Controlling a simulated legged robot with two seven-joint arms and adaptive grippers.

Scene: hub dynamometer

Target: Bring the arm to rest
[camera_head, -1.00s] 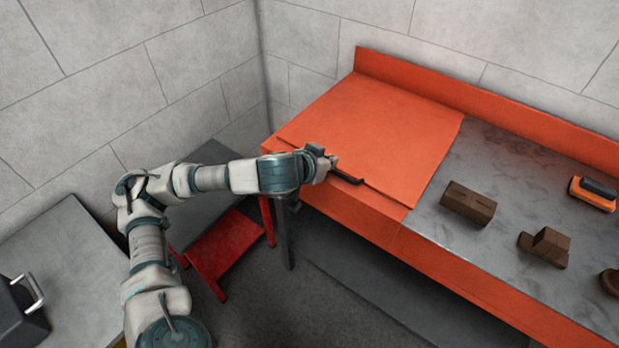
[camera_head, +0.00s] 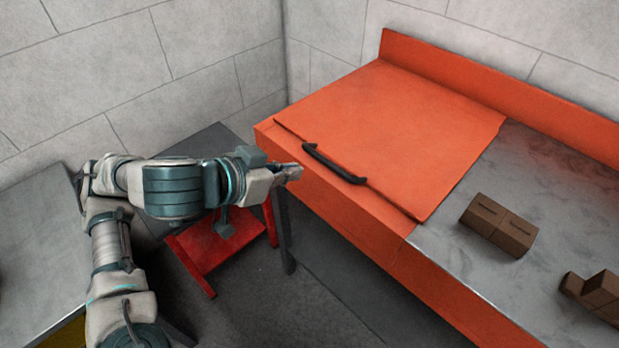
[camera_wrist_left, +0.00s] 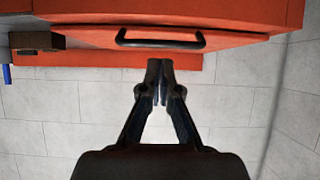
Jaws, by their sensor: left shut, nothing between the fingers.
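My left gripper (camera_head: 292,172) is shut and empty at the end of my left arm, which comes in from the left. It is just left of the black handle (camera_head: 333,164) on the orange lid (camera_head: 400,125) and apart from it. In the left wrist view the two fingertips (camera_wrist_left: 159,78) are together, with the handle (camera_wrist_left: 160,42) beyond them. The lid lies flat and closed on the orange bench (camera_head: 350,210). My right gripper does not show.
Brown blocks (camera_head: 498,226) lie on the grey bench top (camera_head: 450,235) at the right. A red stool (camera_head: 215,245) stands below my left forearm. A grey table (camera_head: 40,245) is at the far left. Block walls close off the back.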

